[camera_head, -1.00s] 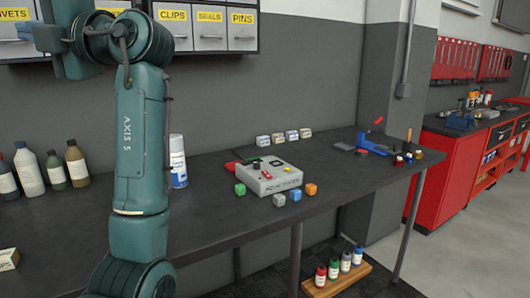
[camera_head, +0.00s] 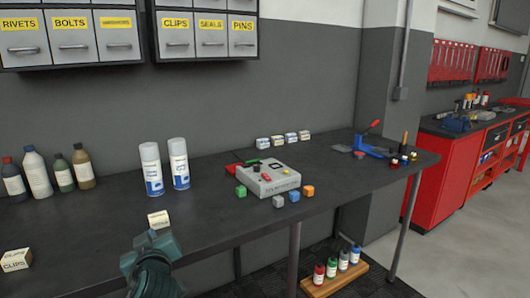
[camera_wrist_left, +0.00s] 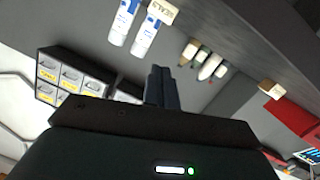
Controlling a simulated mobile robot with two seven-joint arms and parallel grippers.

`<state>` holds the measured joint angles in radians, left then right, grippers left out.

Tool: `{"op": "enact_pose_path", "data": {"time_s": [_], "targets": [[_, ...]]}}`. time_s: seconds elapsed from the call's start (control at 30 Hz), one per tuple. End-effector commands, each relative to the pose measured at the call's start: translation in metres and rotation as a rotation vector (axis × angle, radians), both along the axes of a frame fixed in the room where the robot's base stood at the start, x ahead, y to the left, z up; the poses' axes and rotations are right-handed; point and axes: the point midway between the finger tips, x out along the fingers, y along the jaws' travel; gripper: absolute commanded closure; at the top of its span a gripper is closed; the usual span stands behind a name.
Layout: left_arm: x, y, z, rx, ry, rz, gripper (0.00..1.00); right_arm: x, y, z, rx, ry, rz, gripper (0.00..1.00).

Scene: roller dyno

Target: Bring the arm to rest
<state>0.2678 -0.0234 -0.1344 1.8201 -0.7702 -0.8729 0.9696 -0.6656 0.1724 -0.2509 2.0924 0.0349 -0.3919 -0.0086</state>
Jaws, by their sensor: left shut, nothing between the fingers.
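My left gripper (camera_wrist_left: 161,72) shows in the left wrist view with its two dark fingers together and nothing between them. It points toward the grey wall, with the bench surface at the upper right of that tilted picture. The fingers look clear of the bottles and cans. In the head view a teal part of my left arm (camera_head: 152,268) is low at the bottom, in front of the bench edge. My right gripper is in neither view.
The dark bench (camera_head: 215,228) carries two spray cans (camera_head: 180,165), several bottles (camera_head: 35,172), a small labelled box (camera_head: 158,219) near my arm, and a grey control box (camera_head: 268,178) with coloured cubes. Labelled drawers (camera_head: 208,35) hang above. A bottle rack (camera_head: 335,278) is below the bench.

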Motion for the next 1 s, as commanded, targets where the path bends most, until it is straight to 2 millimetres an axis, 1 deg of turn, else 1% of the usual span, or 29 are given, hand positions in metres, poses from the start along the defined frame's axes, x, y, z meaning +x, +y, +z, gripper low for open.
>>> {"op": "enact_pose_path", "data": {"time_s": [0.03, 0.07, 0.1, 0.17, 0.2, 0.27, 0.3, 0.37, 0.4, 0.5, 0.6, 0.63, 0.73, 1.0], "targets": [[-0.018, -0.011, -0.037, 0.041, 0.086, -0.08, 1.0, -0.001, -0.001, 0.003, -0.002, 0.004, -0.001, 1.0], [-0.028, -0.017, -0.055, 0.064, 0.126, -0.129, 1.0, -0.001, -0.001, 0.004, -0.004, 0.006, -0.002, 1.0], [-0.044, -0.026, -0.08, 0.092, 0.179, -0.195, 1.0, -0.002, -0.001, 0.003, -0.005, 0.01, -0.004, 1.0], [-0.071, -0.04, -0.113, 0.128, 0.247, -0.295, 1.0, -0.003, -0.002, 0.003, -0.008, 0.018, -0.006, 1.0], [-0.091, -0.049, -0.133, 0.148, 0.288, -0.36, 1.0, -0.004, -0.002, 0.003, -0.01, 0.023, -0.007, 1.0], [-0.123, -0.063, -0.159, 0.173, 0.341, -0.455, 1.0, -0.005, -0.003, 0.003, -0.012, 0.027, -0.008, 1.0], [-0.145, -0.072, -0.173, 0.186, 0.37, -0.515, 1.0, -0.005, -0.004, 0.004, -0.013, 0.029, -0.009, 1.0], [-0.178, -0.084, -0.191, 0.2, 0.405, -0.598, 1.0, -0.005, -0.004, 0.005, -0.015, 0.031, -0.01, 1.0], [-0.199, -0.091, -0.2, 0.206, 0.423, -0.645, 1.0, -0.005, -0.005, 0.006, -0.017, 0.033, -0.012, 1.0], [-0.242, -0.104, -0.214, 0.212, 0.451, -0.737, 1.0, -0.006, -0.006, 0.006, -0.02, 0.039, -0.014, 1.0], [-0.27, -0.112, -0.22, 0.213, 0.464, -0.792, 1.0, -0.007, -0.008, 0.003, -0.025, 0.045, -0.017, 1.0], [-0.276, -0.114, -0.221, 0.213, 0.466, -0.802, 1.0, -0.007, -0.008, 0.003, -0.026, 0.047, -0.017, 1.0], [-0.286, -0.117, -0.223, 0.214, 0.468, -0.821, 1.0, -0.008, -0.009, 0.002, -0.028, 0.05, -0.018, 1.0], [-0.286, -0.117, -0.223, 0.214, 0.468, -0.821, 1.0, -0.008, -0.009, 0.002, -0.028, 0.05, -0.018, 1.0]]}}
